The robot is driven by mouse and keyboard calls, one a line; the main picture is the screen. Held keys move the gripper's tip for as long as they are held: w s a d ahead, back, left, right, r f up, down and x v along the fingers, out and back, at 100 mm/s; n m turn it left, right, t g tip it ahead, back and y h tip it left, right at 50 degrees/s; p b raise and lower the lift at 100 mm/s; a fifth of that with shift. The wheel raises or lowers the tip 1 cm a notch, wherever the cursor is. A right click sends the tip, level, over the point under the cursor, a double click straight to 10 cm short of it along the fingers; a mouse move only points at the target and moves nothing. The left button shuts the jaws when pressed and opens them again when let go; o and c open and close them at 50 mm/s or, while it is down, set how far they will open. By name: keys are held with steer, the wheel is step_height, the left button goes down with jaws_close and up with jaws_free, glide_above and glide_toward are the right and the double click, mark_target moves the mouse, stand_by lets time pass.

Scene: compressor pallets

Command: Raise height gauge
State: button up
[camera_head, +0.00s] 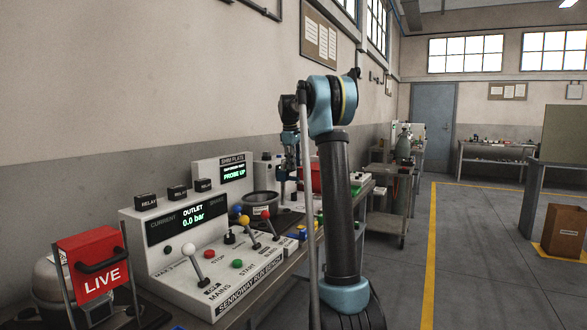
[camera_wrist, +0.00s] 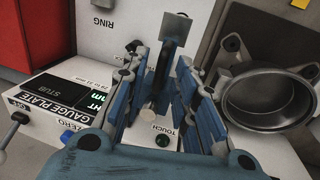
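My gripper (camera_wrist: 160,65) is open in the wrist view, its two blue jointed fingers spread apart. A grey-blue upright post with a square grey top (camera_wrist: 176,27) shows between the fingers; I cannot tell if they touch it. A short pale cylinder (camera_wrist: 147,114) shows between them lower down. The white gauge plate unit (camera_wrist: 62,108) lies to the left, with a dark display partly hidden by a finger. A green button (camera_wrist: 162,140) marked TOUCH shows near the right finger. In the head view my gripper (camera_head: 285,190) hangs down behind the console, and a display (camera_head: 234,173) reads PROBE UP.
A round metal bowl (camera_wrist: 264,96) stands right of my gripper, and a red object (camera_wrist: 35,35) is at the left. The run bench console (camera_head: 220,265), with coloured levers, stands in front in the head view. The floor aisle (camera_head: 480,260) at right is clear.

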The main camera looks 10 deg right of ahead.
stand_by(0.3)
step_height(320, 180, up, 12)
steer(key=s+a, duration=0.1)
steer(key=shift+s+a+f, duration=0.2)
steer(key=shift+s, duration=0.2)
steer(key=s+d+f+m, duration=0.1)
steer(key=s+f+m, duration=0.35)
steer(key=s, duration=0.95)
steer(key=s+d+f+m, duration=0.1)
steer(key=s+f, duration=0.7)
steer(key=s, duration=0.7)
steer(key=s+f+m+y, duration=0.1)
steer(key=s+f+m, duration=0.4)
steer(key=s+f, duration=2)
step_height(320, 180, down, 3)
steer(key=shift+s+r, duration=0.15)
steer(key=shift+s, duration=0.15)
